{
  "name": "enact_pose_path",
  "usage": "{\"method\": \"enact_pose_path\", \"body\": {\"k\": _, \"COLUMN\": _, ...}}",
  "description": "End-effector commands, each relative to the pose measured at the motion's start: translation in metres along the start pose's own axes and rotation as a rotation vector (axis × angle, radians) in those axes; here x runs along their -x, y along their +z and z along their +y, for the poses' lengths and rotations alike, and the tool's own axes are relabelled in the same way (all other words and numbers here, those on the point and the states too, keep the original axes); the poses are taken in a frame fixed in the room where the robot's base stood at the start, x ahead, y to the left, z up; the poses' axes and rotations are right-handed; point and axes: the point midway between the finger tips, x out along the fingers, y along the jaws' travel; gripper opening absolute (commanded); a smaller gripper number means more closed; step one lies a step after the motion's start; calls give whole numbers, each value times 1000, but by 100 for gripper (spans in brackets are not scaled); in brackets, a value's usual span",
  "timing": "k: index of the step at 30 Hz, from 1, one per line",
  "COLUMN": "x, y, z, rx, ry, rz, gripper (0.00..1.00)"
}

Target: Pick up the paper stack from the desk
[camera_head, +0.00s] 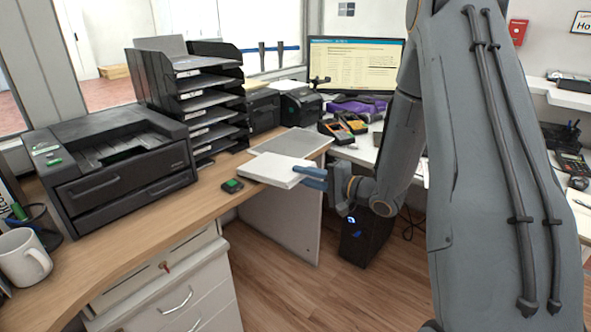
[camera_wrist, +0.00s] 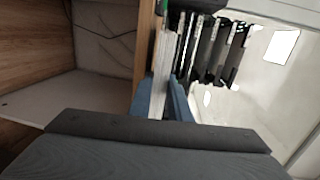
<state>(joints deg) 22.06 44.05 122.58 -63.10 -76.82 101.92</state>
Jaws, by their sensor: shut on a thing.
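The white paper stack (camera_head: 272,170) is at the right end of the wooden desk (camera_head: 133,222), in the middle of the head view. My gripper (camera_head: 312,178) reaches it from the right, with its blue fingers shut on the stack's right edge. In the wrist view the stack shows edge-on as a pale strip (camera_wrist: 161,68) between my two blue fingers (camera_wrist: 160,100). I cannot tell whether the stack touches the desk or is slightly above it.
A small dark device with a green screen (camera_head: 232,186) lies just left of the stack. A grey flat sheet or tray (camera_head: 292,143) lies behind it. A black printer (camera_head: 118,165) and a tray tower (camera_head: 190,85) stand farther left. A monitor (camera_head: 355,62) stands behind.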

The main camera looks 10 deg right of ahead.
Motion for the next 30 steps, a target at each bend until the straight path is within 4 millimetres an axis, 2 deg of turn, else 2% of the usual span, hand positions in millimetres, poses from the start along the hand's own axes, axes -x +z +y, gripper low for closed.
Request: {"method": "enact_pose_path", "body": {"k": 30, "x": 107, "y": 0, "z": 1, "rx": -2, "ry": -2, "rz": 3, "gripper": 0}}
